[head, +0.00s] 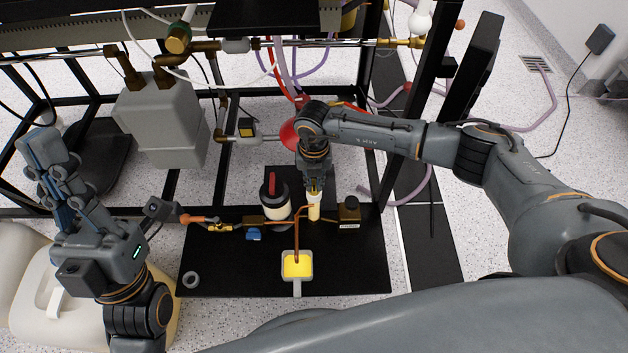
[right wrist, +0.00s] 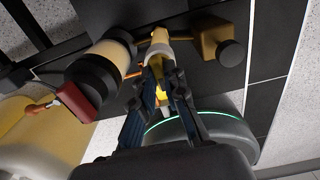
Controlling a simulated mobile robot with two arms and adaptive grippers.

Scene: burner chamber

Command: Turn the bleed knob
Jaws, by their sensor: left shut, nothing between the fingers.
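No label I can read names the bleed knob. A cream and yellow cylindrical part (head: 314,211) stands among the brass fittings on the black plate, and it also shows in the right wrist view (right wrist: 157,50). My right gripper (head: 314,190) points down at its top. In the right wrist view, the fingers (right wrist: 163,72) are close to this part, with some yellow between them. Whether they press on it I cannot tell. A brass block with a dark round knob (head: 349,203) sits just right of it. My left gripper (head: 40,142) is shut and empty, pointing up at the far left.
A dark-capped cream container (head: 274,198) stands left of the right gripper. A small tray of yellow liquid (head: 297,265) sits in front, under a copper tube. Black frame posts (head: 371,120) rise close to my right arm. A cream jug (head: 38,290) is below my left gripper.

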